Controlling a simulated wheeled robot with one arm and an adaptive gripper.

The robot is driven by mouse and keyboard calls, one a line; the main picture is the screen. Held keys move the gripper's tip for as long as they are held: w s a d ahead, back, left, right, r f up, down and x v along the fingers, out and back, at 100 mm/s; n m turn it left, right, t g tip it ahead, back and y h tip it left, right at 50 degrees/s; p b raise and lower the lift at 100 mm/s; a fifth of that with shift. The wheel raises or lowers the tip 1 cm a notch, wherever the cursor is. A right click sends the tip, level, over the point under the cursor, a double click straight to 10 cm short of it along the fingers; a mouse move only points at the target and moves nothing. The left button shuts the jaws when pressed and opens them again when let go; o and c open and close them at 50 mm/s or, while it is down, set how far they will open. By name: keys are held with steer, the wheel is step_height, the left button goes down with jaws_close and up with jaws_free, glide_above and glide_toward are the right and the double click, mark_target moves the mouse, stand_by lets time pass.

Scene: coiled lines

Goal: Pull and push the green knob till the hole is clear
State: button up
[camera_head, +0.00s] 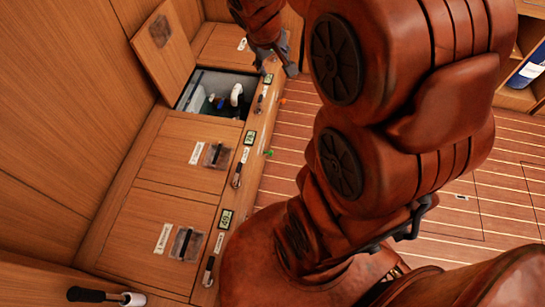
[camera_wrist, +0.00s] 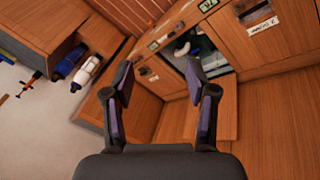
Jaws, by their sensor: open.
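A small green knob (camera_head: 268,153) sticks out from the front face of the wooden bench, beside a small display. A small orange knob (camera_head: 283,100) sits farther along the same face. An open locker (camera_head: 180,103) in the bench top shows a white pipe (camera_head: 237,94) inside; its lid (camera_head: 163,45) leans against the wall. I cannot tell which hole is meant. My gripper (camera_head: 275,63) is open and empty over the far end of the bench, away from the green knob. In the wrist view its fingers (camera_wrist: 159,75) are spread, with the open locker beyond.
Closed lids (camera_head: 185,155) with dark latches line the bench, with levers and displays along its edge. A dark-handled tool (camera_head: 100,296) lies at the lower left. Planked floor (camera_head: 475,180) lies at right.

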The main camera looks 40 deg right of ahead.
steer(key=w+d+f+n+t+b, duration=0.4)
steer(key=w+d+f+b, duration=0.8)
steer(key=w+d+f, duration=0.8)
steer(key=w+d+f+t+y+b, duration=0.1)
steer(key=w+d+f+t+b, duration=0.2)
steer(key=f, duration=0.6)
step_height(320, 180, down, 22)
steer(key=s+f+n+t+y+b, duration=0.1)
steer(key=n+y+b, duration=0.3)
steer(key=b, duration=0.5)
steer(key=s+a+f+n+y+b, duration=0.1)
steer(key=s+a+f+y+b, duration=0.4)
steer(key=f, duration=0.4)
steer(key=s+a+f+y+b, duration=0.2)
steer(key=s+f+y+b, duration=0.1)
steer(key=s+f, duration=0.6)
steer(key=b+x, duration=0.2)
steer(key=x, duration=0.7)
steer(key=shift+d+f, duration=0.2)
steer(key=shift+f, duration=0.05)
